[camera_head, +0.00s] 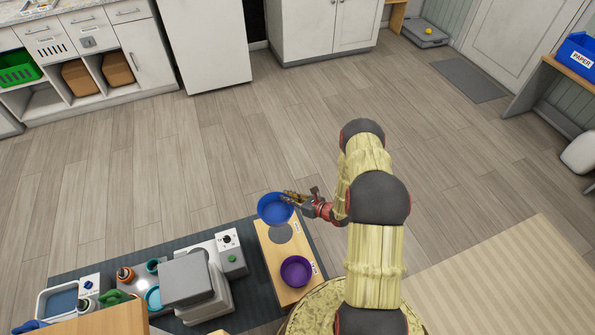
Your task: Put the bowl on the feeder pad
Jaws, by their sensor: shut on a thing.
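A blue bowl (272,211) is held upright at its right rim by my gripper (289,198), which is shut on it. The bowl overlaps the far end of a light wooden board (269,255) in the picture; I cannot tell how high above it the bowl is. A dark grey round pad (281,234) lies on the board, just below and right of the bowl, partly covered by it in this view. A purple bowl (296,271) sits on the board's near part. Small white labels are along the board's right edge.
Left of the board, a dark mat (120,262) carries a grey boxy device (188,278), a white unit with a dial (231,254), bottles and a teal cup. My arm comes in from the right. The wooden floor (200,150) beyond is clear up to the cabinets.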

